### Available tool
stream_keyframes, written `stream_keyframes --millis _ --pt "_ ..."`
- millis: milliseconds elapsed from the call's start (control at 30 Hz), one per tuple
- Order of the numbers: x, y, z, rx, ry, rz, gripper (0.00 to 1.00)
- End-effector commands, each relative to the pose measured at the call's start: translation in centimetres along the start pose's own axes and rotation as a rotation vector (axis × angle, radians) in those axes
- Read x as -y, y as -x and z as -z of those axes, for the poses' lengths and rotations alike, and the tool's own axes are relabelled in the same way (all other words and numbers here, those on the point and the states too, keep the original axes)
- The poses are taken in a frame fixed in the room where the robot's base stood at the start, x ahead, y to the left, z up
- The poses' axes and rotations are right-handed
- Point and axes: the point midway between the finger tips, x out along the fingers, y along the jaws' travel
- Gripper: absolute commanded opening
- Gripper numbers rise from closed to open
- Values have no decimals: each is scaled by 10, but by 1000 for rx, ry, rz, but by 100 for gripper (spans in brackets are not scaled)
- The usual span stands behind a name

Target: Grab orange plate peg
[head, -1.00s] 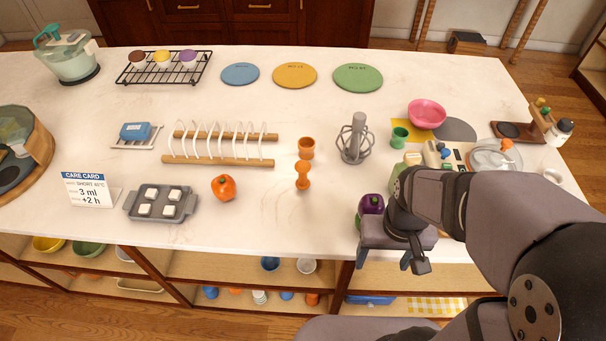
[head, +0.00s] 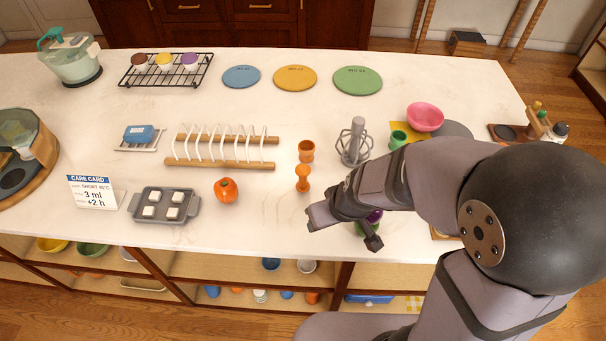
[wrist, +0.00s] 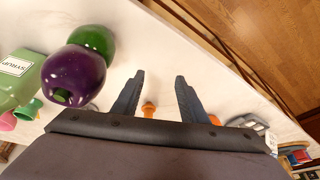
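The orange peg (head: 302,178), narrow-waisted with wider ends, stands on the white counter just in front of an orange cup (head: 306,151). In the wrist view an orange piece that looks like the peg (wrist: 149,108) shows small, beyond the gap between the fingers. My gripper (head: 314,217) is above the counter's front part, nearer the front edge than the peg and apart from it. In the wrist view my gripper (wrist: 158,82) has its two dark fingers spread with nothing between them. The fingertips are hard to make out in the head view.
A purple-and-green item (wrist: 74,74) and a green syrup bottle (wrist: 18,78) stand close on the wrist view's left. A grey whisk-like stand (head: 353,143), a white-pronged plate rack (head: 220,150) and an orange pumpkin-like item (head: 226,190) surround the peg.

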Motion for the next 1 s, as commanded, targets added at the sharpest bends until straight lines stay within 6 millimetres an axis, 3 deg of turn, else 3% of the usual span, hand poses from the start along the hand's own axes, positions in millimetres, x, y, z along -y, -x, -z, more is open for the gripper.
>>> stream_keyframes --millis 33,100,367,600,1000 --pt "3 -19 6 -45 -3 -18 39" --pt "4 -34 22 -125 -27 -54 39" --pt "7 -71 78 -473 -145 -203 39" --pt "7 -68 104 -745 -232 -316 39" --pt "7 -52 112 -912 -278 -385 39"
